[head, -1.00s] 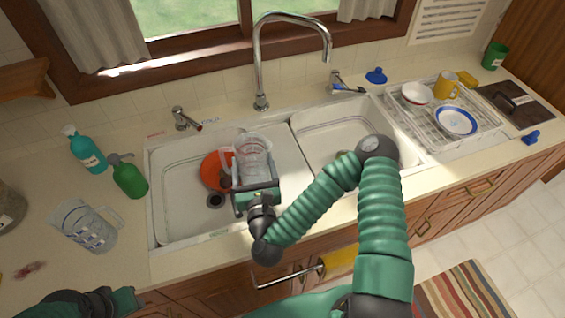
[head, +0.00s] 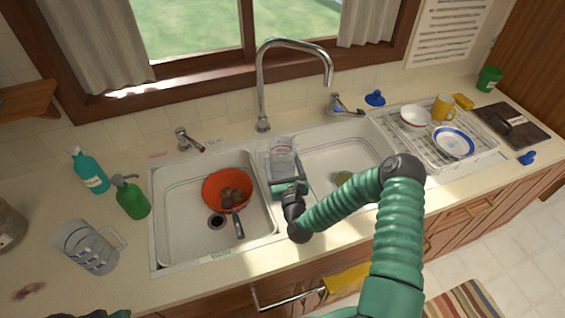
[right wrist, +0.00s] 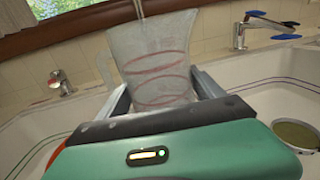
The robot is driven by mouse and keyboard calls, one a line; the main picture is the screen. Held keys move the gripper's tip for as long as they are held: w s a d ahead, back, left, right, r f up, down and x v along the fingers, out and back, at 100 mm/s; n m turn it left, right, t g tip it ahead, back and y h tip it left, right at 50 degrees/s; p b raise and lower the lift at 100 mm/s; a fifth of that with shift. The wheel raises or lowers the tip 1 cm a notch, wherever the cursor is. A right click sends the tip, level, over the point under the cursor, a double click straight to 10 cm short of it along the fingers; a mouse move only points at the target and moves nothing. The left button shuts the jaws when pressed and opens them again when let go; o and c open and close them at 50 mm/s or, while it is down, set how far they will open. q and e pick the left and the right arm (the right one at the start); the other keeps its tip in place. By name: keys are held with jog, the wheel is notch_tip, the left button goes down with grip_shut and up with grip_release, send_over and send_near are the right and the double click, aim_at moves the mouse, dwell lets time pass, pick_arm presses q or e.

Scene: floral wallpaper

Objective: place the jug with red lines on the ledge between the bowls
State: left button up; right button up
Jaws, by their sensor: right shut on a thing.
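The clear jug with red lines (head: 282,152) is upright in my right gripper (head: 284,170), whose fingers are shut on its sides. In the right wrist view the jug (right wrist: 158,62) shows red rings and its handle at the left. In the head view jug and gripper are over the ledge (head: 268,180) between the left bowl (head: 180,235) and the right bowl (head: 330,150). The jug's base is hidden by the gripper, so I cannot tell whether it touches the ledge. Only a dark sliver of my left arm shows at the bottom left edge.
An orange colander (head: 212,188) with brown things sits in the left bowl. A tall tap (head: 262,90) stands behind the ledge. A dish rack (head: 425,150) is right. A greenish round thing (head: 343,178) lies in the right bowl.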

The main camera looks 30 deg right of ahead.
jog(key=shift+f, duration=0.15)
jog(key=o, duration=1.5)
jog(key=shift+d+f, duration=0.1)
jog(key=shift+d, duration=0.2)
jog(key=shift+a, duration=0.15)
jog(key=shift+s+a, duration=0.2)
jog(key=shift+s, duration=0.05)
jog(key=b+v, duration=0.1)
jog(key=v, duration=1)
jog(key=shift+s+d+b, duration=0.1)
jog(key=shift+s+b, duration=0.15)
jog(key=shift+b, duration=0.1)
